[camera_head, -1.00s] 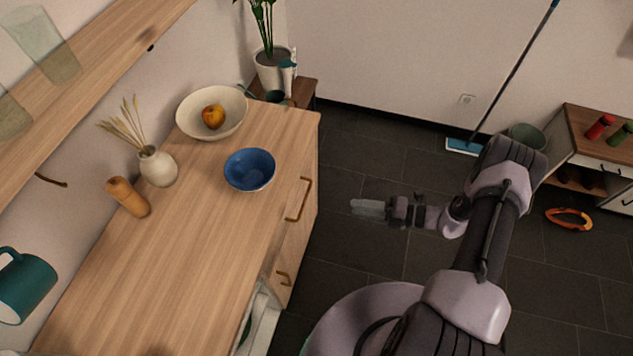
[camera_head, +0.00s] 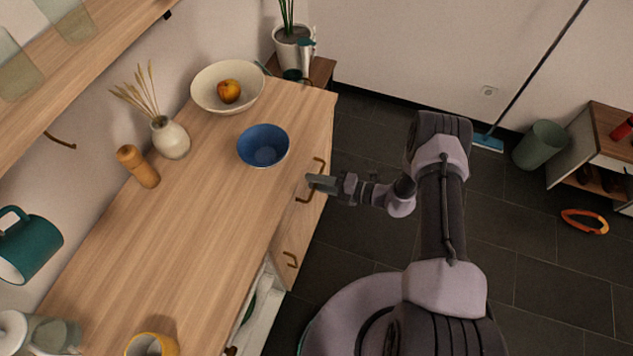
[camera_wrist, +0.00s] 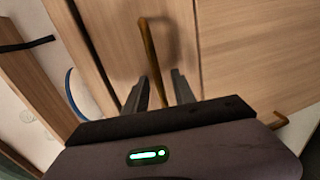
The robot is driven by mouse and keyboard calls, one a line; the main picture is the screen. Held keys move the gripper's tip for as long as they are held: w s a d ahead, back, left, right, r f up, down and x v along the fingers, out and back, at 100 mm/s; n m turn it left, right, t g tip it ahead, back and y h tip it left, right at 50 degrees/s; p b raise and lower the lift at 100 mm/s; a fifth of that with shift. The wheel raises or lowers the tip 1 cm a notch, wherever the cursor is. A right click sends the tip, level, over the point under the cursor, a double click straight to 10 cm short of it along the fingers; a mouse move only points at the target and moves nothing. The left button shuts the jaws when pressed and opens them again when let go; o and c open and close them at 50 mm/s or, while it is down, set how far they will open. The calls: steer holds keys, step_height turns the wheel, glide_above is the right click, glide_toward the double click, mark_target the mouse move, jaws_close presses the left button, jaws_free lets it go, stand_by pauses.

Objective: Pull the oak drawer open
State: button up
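The oak drawer's front (camera_wrist: 115,40) fills much of the wrist view, with a brass-coloured bar handle (camera_wrist: 149,55) on it. In the head view this handle (camera_head: 320,164) shows on the cabinet's right side, near the top, and the drawer looks shut. My gripper (camera_head: 312,182) is at the handle and hides part of it. In the wrist view my gripper (camera_wrist: 160,90) has its two fingers apart, with the handle's lower end between them. A gap shows between the fingers, and I see no clear grip on the bar.
A second handle (camera_head: 290,259) sits on the front below. The oak worktop (camera_head: 200,240) carries a blue bowl (camera_head: 263,146), a cream bowl (camera_head: 205,95) with an apple, a vase (camera_head: 172,140) and a wooden mill (camera_head: 140,168). Dark floor (camera_head: 365,235) right of the cabinet is open.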

steer(key=shift+c, duration=0.4)
jaws_close()
stand_by(0.9)
